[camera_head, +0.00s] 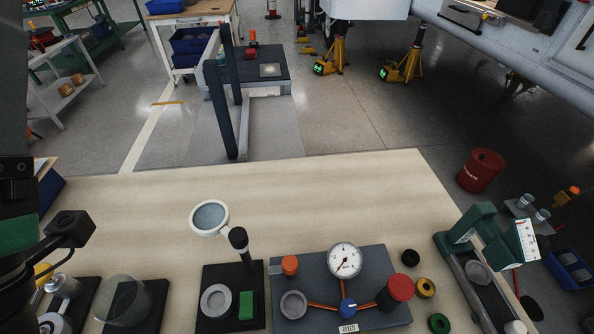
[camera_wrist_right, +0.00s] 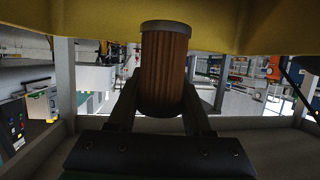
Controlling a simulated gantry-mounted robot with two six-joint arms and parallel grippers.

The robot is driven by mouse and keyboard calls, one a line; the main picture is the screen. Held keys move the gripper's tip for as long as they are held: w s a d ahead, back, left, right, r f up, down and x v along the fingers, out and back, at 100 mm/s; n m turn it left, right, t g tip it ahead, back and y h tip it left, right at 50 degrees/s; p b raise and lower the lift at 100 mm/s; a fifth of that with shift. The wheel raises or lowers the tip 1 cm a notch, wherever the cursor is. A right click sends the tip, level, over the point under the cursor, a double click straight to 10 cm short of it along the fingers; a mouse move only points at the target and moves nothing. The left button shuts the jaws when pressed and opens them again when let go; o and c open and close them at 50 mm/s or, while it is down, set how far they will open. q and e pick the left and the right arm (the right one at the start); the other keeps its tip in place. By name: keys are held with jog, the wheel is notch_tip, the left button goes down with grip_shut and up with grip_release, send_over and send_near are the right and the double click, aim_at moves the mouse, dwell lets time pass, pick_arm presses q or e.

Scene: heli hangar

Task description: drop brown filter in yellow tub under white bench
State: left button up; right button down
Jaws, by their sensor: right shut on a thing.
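The brown filter (camera_wrist_right: 165,75), a ribbed cylinder with grey end rims, shows in the right wrist view. My right gripper (camera_wrist_right: 158,106) is shut on it, one finger on each side. The yellow tub (camera_wrist_right: 240,25) spans the top of that view, close to the filter's grey end. I cannot tell whether they touch. The tub and my right gripper do not show in the head view. My left arm's wrist is at the left edge of the head view; its fingers cannot be made out.
The wooden bench top (camera_head: 330,185) has a clear back half. On it are a magnifier (camera_head: 209,217), a gauge board (camera_head: 375,263) and a green press (camera_head: 482,230). A red bin (camera_head: 481,171) stands on the floor at right. Grey bench legs (camera_wrist_right: 65,75) flank the wrist view.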

jog(key=shift+c, duration=1.2)
grip_release()
jog(key=p+v, duration=0.4)
jog(key=v, duration=0.7)
jog(key=shift+s+r+p, duration=0.2)
jog(key=shift+s+p, duration=0.05)
jog(key=shift+p, duration=0.1)
